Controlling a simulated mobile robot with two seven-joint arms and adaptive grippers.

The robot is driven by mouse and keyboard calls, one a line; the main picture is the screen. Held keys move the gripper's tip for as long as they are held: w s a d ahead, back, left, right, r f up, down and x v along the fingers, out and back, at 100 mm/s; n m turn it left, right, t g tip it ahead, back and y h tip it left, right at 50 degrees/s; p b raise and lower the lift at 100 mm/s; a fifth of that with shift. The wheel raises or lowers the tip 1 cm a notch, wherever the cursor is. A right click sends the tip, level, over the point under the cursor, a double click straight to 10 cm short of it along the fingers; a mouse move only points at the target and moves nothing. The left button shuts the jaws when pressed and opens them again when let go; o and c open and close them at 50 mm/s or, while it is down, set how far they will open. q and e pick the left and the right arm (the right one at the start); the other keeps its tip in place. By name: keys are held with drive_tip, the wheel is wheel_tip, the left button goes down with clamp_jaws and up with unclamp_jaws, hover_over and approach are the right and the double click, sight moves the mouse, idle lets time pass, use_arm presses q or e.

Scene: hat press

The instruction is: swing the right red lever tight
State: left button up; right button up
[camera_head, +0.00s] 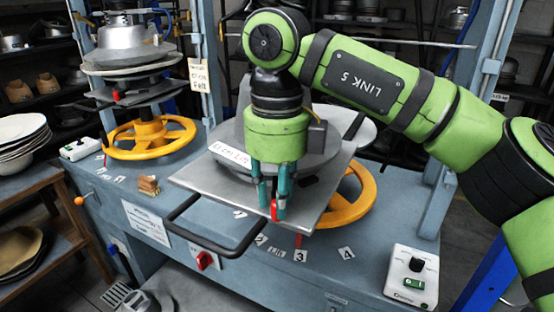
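The red lever (274,211) of the right press shows as a short red piece at the front edge of the square metal plate (207,183). My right gripper (272,205) points down over this edge, its teal fingers on either side of the lever. The fingertips are close to the red piece, but I cannot tell whether they press on it. The fingers hide part of the lever. My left gripper is not in view.
A black bar handle (212,250) juts from the plate's front left. A yellow handwheel (348,205) sits below the plate. The left press has its own small red lever (117,96) and yellow handwheel (150,146). A control box (411,278) stands at the bench's front right.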

wheel_tip(320, 180, up, 11)
drive_tip(key=shift+f, duration=0.15)
idle(0.4)
